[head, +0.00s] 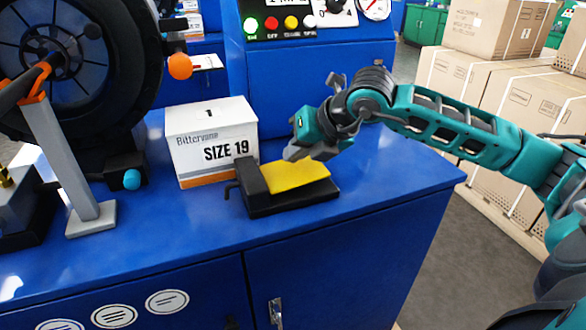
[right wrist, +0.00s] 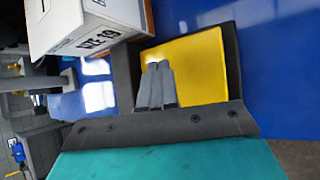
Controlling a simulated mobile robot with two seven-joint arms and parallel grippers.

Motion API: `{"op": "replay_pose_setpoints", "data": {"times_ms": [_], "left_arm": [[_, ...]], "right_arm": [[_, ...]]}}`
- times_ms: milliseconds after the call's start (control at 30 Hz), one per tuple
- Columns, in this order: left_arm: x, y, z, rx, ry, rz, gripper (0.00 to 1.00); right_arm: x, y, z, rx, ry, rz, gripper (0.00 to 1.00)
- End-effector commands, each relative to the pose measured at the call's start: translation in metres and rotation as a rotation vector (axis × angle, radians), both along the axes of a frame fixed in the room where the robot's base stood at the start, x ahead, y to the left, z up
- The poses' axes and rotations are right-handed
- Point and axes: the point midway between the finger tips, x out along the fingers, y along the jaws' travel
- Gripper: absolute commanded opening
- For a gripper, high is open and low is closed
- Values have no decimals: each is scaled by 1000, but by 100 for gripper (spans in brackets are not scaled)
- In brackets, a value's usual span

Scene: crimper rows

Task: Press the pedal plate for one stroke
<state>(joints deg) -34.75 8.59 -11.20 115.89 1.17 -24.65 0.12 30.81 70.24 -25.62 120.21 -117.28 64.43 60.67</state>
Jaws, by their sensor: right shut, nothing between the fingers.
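The yellow pedal plate (head: 295,175) sits on a black base (head: 290,203) on the blue bench, right of the white box. My right gripper (head: 288,154) is over the back left part of the plate with its fingers pointing down toward it. In the right wrist view the closed fingers (right wrist: 161,68) lie in front of the yellow plate (right wrist: 200,70), with nothing between them. I cannot tell whether the fingertips touch the plate. My left gripper is not in view.
A white box marked SIZE 19 (head: 212,142) stands just left of the pedal. A large black reel (head: 75,65) and a grey post (head: 72,170) stand farther left. A blue panel with buttons (head: 310,70) rises behind. The bench (head: 385,180) is clear to the right.

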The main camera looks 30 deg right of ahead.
Motion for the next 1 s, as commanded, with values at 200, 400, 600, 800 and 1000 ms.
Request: {"op": "replay_pose_setpoints", "data": {"times_ms": [200, 400, 600, 800, 1000], "left_arm": [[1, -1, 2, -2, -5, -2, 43], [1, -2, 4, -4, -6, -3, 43], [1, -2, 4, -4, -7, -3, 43], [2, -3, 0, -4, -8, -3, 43], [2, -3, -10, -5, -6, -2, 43]], "right_arm": [[0, 0, 0, 0, 0, 0, 0], [0, 0, 0, 0, 0, 0, 0], [0, 0, 0, 0, 0, 0, 0], [0, 0, -3, 0, 0, 0, 0], [0, -1, -9, 0, 0, 0, 0]]}}
